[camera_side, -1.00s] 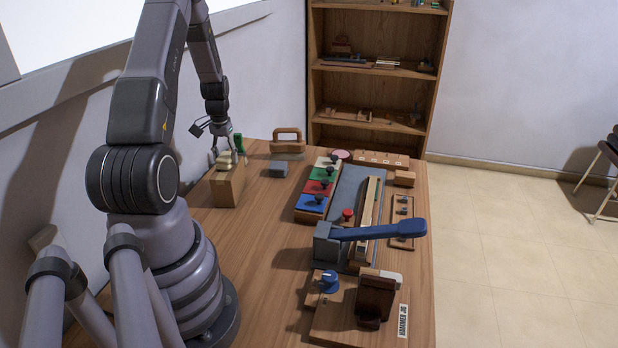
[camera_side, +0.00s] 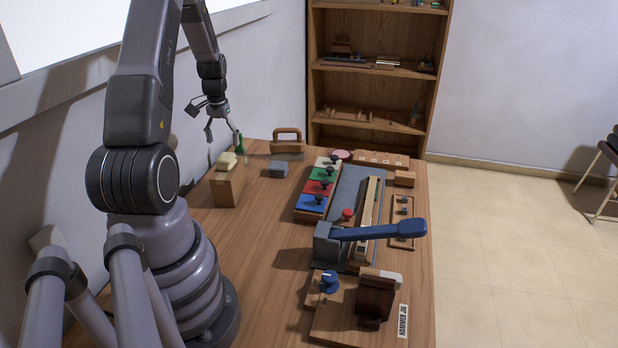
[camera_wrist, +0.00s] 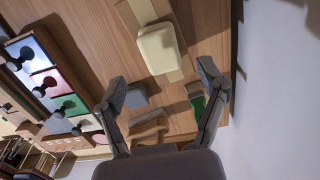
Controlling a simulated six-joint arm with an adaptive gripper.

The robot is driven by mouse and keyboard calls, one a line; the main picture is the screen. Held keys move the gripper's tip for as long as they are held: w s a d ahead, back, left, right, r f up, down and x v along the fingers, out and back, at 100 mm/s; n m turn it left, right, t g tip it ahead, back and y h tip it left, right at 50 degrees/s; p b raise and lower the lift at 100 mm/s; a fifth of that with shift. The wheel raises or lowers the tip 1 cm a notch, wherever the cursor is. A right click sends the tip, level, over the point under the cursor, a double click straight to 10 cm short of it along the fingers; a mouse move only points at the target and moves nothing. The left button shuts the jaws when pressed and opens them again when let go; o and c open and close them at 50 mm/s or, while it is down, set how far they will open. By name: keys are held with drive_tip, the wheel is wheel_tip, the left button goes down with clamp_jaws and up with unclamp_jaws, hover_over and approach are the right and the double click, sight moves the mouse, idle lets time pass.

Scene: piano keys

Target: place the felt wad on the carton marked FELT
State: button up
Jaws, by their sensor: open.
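A cream wad (camera_side: 227,161), which looks like the felt wad, rests on top of a tan box (camera_side: 228,188) at the table's left. No marking on this box can be read from here. In the wrist view the wad (camera_wrist: 162,48) lies on the box top (camera_wrist: 143,11), beyond the fingertips. My gripper (camera_side: 222,131) is above the wad, apart from it, with its fingers spread and nothing between them. The same open fingers (camera_wrist: 164,82) show in the wrist view.
A green object (camera_side: 239,143) stands just behind the box. A grey block (camera_side: 278,169) and a wooden-handled tool (camera_side: 287,143) are to the right. A board with coloured pads and black knobs (camera_side: 318,189) and a blue-handled lever press (camera_side: 375,231) stand further right. Bare tabletop (camera_side: 262,215) lies between.

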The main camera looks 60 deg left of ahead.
sight(226, 156)
wheel_tip(226, 156, up, 7)
drive_tip(key=w+d+r+m+t+y, duration=0.1)
drive_tip(key=w+d+r+m+t, duration=0.3)
drive_tip(key=d+r, duration=1)
drive_tip(key=s+d+r+m, duration=0.1)
drive_tip(key=s+d, duration=0.2)
drive_tip(key=d, duration=0.4)
drive_tip(key=s+d+r+m+t, duration=0.1)
drive_tip(key=s+d+m, duration=0.1)
drive_tip(key=s+d, duration=0.2)
drive_tip(key=s+d+r+m+h, duration=0.1)
drive_tip(key=s+d+r+m, duration=0.1)
drive_tip(key=d, duration=0.8)
drive_tip(key=shift+s+d+t, duration=0.3)
drive_tip(key=shift+s+d, duration=0.05)
drive_tip(key=shift+s, duration=0.35)
